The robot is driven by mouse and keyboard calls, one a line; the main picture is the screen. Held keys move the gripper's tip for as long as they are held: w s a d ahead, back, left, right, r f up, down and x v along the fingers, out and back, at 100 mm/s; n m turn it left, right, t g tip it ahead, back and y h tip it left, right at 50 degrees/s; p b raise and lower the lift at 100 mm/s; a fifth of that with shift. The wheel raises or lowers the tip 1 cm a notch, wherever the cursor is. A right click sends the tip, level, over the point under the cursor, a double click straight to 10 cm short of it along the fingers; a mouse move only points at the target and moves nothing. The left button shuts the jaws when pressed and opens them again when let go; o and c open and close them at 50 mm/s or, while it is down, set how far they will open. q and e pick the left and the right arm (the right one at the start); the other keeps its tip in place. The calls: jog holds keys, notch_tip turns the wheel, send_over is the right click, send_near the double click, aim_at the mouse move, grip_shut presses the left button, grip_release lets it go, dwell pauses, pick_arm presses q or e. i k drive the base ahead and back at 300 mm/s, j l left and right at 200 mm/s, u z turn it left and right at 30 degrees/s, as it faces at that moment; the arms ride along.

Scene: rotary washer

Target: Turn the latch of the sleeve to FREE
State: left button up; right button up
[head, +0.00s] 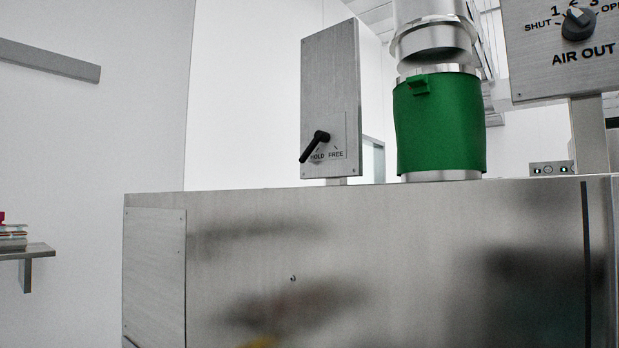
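The latch (315,146) is a black lever on a grey metal panel (330,75) that stands on top of the washer. Its pivot is at the upper right and its handle points down and left, beside the word HOLD. The word FREE is printed to the right of HOLD. The green sleeve (440,125) is wrapped around a metal duct to the right of the panel, with a small green tab near its upper left. Neither of my grippers is in view.
The washer's large metal body (400,250) fills the lower middle and right. An AIR OUT panel with a dial (578,24) is at the upper right. A shelf (28,251) is at the far left.

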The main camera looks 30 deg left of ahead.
aim_at(319, 135)
jog(key=u, duration=1.1)
